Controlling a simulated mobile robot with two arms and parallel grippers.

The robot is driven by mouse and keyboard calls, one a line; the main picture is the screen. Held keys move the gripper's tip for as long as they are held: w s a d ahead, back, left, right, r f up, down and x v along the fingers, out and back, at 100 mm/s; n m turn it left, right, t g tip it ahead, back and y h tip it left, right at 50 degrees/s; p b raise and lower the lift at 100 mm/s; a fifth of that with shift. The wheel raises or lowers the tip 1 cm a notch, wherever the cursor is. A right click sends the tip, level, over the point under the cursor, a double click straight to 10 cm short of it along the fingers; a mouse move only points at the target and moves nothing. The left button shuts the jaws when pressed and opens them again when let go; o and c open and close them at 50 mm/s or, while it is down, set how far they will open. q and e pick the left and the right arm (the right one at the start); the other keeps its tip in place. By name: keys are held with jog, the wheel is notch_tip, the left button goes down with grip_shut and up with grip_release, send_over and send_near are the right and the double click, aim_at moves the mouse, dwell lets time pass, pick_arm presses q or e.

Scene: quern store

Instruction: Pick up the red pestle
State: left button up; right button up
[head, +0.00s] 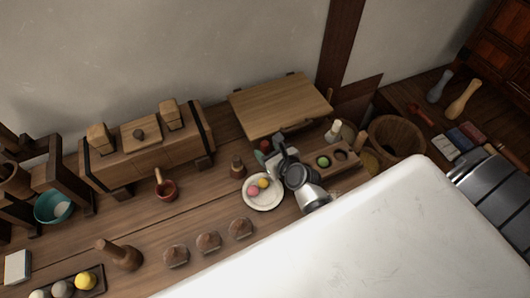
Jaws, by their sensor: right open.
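A red, slim, pestle-like object (421,114) lies on the dark side table at the right, beside a grey-blue one (440,87) and a tan one (462,101). It looks like the red pestle. My right gripper (273,154) is open over the long wooden bench, just above the white plate (263,204) and well to the left of the red pestle. A small dark reddish round thing (264,146) shows near its fingertips; I cannot tell whether they touch. My left gripper is not in view.
A wooden board (280,105) lies behind my right gripper. A wooden holder (344,165) and a wooden bucket (396,136) stand between it and the side table. A red-brown mortar (166,192) and several wooden pieces occupy the bench at left. Dark and red blocks lie near the pestles.

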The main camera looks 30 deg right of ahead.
jog(key=shift+w+f, duration=0.3)
jog(key=shift+w, duration=0.35)
jog(key=c, duration=1)
jog(key=shift+r, duration=0.15)
